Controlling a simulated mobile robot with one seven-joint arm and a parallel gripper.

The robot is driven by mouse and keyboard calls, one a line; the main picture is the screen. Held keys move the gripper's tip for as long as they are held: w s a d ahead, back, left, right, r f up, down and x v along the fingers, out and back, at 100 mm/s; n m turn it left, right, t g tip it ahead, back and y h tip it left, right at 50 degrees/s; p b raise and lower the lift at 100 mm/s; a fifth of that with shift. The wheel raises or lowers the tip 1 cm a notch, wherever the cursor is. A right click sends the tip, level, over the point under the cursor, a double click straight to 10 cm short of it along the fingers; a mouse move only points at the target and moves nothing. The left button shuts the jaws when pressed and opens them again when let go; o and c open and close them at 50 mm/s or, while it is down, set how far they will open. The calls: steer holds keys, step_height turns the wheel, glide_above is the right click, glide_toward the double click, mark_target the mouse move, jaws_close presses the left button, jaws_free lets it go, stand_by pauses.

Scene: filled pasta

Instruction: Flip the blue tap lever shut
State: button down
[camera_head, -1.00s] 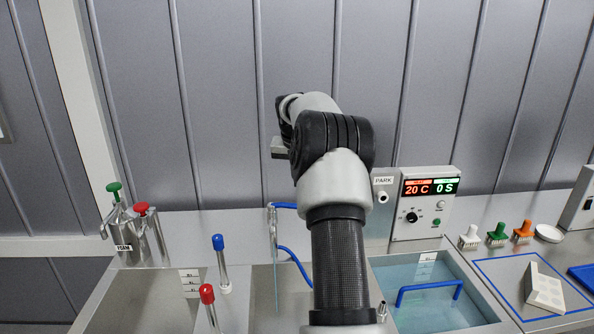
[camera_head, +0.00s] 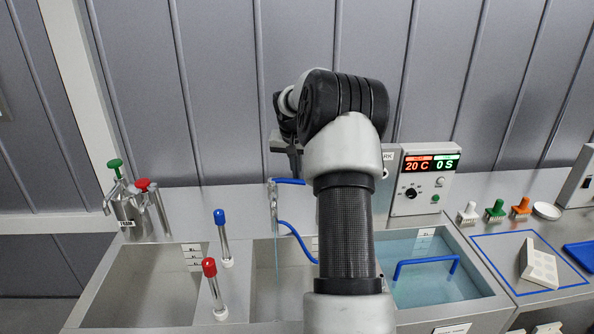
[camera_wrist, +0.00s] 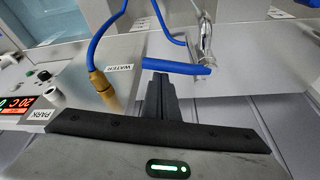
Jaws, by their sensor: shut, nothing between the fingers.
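The blue tap lever (camera_head: 290,181) sticks out to the right from the top of the metal tap (camera_head: 272,196) in the head view. A thin pale stream (camera_head: 276,250) runs below the tap into the basin. In the wrist view the lever (camera_wrist: 180,66) lies crosswise, joined to the shiny tap (camera_wrist: 204,42). My gripper (camera_wrist: 159,82) is shut and empty, its dark fingertips right by the lever's free half; I cannot tell if they touch. In the head view my gripper (camera_head: 294,165) sits just above the lever, partly hidden by my arm.
A blue hose with a brass fitting (camera_wrist: 104,90) runs beside the lever at the WATER label. The control box (camera_head: 424,178) stands to the right. A blue-capped tube (camera_head: 222,238) and a red-capped tube (camera_head: 213,288) stand left of the tap.

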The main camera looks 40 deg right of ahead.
mark_target(285, 181)
steer(key=shift+s+a+m+b, duration=0.3)
steer(key=shift+m+b, duration=0.2)
steer(key=shift+m, duration=0.1)
steer(key=shift+s+a+f+m+g+h+b, duration=0.15)
steer(key=shift+s+a+m+g+b, duration=0.15)
steer(key=shift+m, duration=0.3)
steer(key=shift+s+a+r+m+g+h+b, duration=0.15)
steer(key=shift+a+m+g+b, duration=0.2)
steer(key=shift+m, duration=0.25)
steer(key=a+m, duration=0.1)
steer(key=m, duration=0.1)
steer(key=s+a+m+g, duration=0.1)
steer(key=a+m, duration=0.1)
steer(key=a+m+g, duration=0.1)
steer(key=m, duration=0.2)
steer(key=shift+s+a, duration=0.2)
steer(key=shift+a, duration=0.9)
